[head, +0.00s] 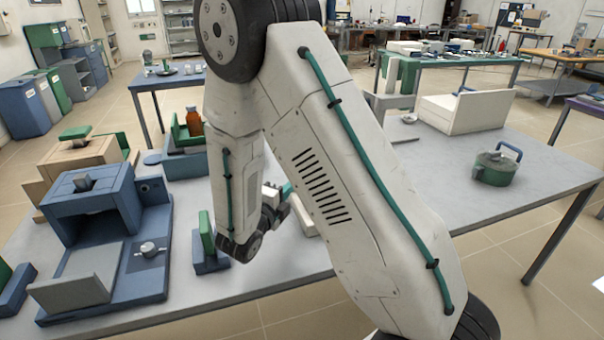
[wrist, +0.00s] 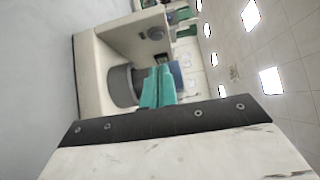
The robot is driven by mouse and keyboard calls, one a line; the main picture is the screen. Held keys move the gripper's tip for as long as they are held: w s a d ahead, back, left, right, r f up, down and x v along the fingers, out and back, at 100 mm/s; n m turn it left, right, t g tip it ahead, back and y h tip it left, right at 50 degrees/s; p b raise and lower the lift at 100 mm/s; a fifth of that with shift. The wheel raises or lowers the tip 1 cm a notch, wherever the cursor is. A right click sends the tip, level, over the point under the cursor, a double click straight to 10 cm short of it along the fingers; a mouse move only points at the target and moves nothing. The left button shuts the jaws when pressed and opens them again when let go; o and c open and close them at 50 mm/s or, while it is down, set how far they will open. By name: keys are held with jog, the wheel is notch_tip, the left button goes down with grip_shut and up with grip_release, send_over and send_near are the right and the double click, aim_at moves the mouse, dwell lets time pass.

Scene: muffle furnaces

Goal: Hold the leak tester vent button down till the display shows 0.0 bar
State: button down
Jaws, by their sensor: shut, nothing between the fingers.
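In the wrist view a cream, box-shaped device (wrist: 88,62), likely the leak tester, stands close in front of my gripper. I cannot make out a display reading or which part is the vent button. In the head view my gripper (head: 286,191) is partly behind my arm, by a pale block (head: 303,217) that is mostly hidden.
On the same table stand a blue furnace-like unit (head: 92,203) at left, a small blue and green piece (head: 207,243) and an orange-brown bottle (head: 194,121). The right tabletop has free room.

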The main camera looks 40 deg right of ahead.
jog(key=shift+w+a+f, duration=0.15)
jog(key=shift+f, duration=0.05)
jog(key=x, duration=1)
jog(key=shift+r, duration=0.1)
